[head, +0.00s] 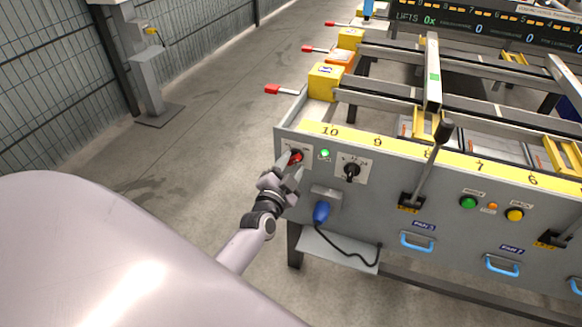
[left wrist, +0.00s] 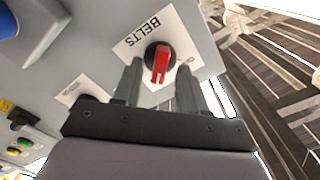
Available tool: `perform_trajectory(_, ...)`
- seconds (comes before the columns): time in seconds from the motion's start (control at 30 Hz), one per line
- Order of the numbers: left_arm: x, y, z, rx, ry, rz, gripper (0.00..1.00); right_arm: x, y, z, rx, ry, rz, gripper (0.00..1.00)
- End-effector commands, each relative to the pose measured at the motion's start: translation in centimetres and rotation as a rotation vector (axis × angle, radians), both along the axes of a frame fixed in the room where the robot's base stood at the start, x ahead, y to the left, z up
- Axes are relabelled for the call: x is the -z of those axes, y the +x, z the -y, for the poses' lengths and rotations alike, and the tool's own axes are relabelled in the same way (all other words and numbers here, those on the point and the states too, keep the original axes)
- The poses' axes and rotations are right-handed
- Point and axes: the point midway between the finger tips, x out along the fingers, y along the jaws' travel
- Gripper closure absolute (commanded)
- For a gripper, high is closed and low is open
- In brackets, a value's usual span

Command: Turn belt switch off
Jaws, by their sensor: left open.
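The belt switch (head: 296,157) is a red-handled rotary knob on a white plate at the left end of the grey panel. In the left wrist view the switch (left wrist: 160,62) has a red bar on a black round base, beside the word BELTS. My left gripper (head: 290,165) is right at the switch. In the left wrist view its two fingers (left wrist: 158,80) are open, one on each side of the red handle, with gaps between. Contact cannot be told. My right gripper is not in view.
A lit green lamp (head: 325,154) and a black rotary knob (head: 351,171) sit right of the switch. A blue plug (head: 321,212) with a cable is below. A tall black lever (head: 428,165) rises further right.

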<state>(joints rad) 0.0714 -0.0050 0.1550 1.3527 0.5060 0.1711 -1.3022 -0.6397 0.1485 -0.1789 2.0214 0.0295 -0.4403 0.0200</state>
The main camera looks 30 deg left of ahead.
Motion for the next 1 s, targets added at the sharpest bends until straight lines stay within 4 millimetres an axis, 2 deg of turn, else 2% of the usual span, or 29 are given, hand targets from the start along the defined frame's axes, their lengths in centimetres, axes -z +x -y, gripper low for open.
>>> perform_trajectory(0.3, -0.02, 0.26, -0.06, 0.001, 0.000, -0.001, 0.58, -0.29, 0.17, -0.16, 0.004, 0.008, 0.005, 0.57)
perform_trajectory(0.33, -0.02, 0.26, -0.06, 0.001, 0.000, -0.001, 0.65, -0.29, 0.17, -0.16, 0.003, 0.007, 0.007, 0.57)
perform_trajectory(0.43, -0.01, 0.26, -0.05, 0.001, 0.000, -0.001, 0.98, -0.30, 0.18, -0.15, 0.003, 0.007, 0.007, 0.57)
perform_trajectory(0.47, -0.01, 0.26, -0.05, 0.001, 0.000, -0.001, 1.00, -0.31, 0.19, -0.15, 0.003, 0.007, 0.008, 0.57)
perform_trajectory(0.77, -0.05, 0.24, -0.05, 0.000, -0.017, 0.004, 1.00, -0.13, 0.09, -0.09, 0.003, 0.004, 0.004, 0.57)
perform_trajectory(1.0, -0.11, 0.26, -0.05, 0.001, -0.116, 0.027, 1.00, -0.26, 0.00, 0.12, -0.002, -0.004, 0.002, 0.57)
